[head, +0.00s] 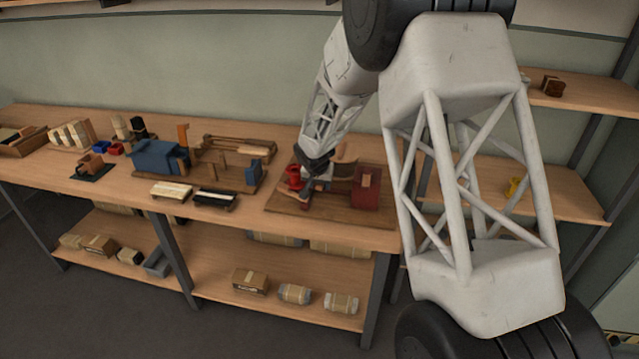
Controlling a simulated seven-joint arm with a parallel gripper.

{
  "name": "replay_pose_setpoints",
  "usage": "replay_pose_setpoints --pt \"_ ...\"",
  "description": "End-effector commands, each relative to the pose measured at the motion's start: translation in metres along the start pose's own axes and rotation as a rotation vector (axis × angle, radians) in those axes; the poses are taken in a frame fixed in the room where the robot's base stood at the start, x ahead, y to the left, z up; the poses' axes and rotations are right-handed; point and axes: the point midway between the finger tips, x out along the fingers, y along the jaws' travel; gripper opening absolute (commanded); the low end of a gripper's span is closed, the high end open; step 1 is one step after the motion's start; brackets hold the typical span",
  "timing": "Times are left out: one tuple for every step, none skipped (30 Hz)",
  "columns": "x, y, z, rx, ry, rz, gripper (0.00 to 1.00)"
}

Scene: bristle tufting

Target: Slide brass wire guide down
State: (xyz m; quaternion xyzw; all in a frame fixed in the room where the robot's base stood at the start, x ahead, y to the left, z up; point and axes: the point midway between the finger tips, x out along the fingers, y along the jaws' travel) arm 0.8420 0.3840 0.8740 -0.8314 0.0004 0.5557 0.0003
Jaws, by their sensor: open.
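My gripper (307,182) is at the far end of my white arm, low over the wooden base board (290,209) on the right part of the bench. A red part (293,176) shows at the gripper's left side, and a dark red block (367,190) stands on the same board to its right. A curved wooden piece (345,153) rises behind the gripper. I cannot make out the brass wire guide; it is either too small to tell or hidden by the gripper. The jaws are open, but the finger details are small and dark.
The bench (190,222) also holds a blue machine (157,156) on a board, a pale brush block (171,190) and a dark brush block (215,197). Wrapped packages lie on the lower shelf (205,275). Side shelves (565,195) stand right, behind my arm.

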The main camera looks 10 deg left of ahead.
Motion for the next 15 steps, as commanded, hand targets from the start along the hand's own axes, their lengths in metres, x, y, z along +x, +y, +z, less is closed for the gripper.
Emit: replay_pose_setpoints --pt "0.0011 -0.0001 -0.0002 0.000 0.000 0.000 0.51" --pt "0.0015 -0.0001 -0.0002 0.000 0.000 0.000 0.51" --pt "0.0019 -0.0001 -0.0003 0.000 0.001 0.000 0.51" --pt "0.0021 -0.0001 -0.0003 0.000 0.001 0.000 0.51" --pt "0.0022 -0.0001 -0.0003 0.000 0.001 0.000 0.51" --pt "0.0022 -0.0001 -0.0003 0.000 0.001 0.000 0.51" --pt "0.0022 -0.0002 -0.0003 0.000 0.001 -0.001 0.51" --pt "0.0022 -0.0001 -0.0002 0.000 0.001 0.000 0.51" --pt "0.0022 -0.0001 -0.0002 0.000 0.001 0.000 0.51" --pt "0.0022 -0.0002 -0.0002 0.000 0.001 0.000 0.51" --pt "0.0022 -0.0002 -0.0002 0.000 0.000 0.000 0.51" --pt "0.0021 -0.0002 -0.0002 0.000 0.001 0.000 0.46" --pt "0.0022 -0.0002 -0.0001 0.000 0.000 0.000 0.42" --pt "0.0022 -0.0002 -0.0001 0.000 0.000 0.000 0.37" --pt "0.0022 -0.0002 -0.0001 0.000 0.000 0.000 0.31"
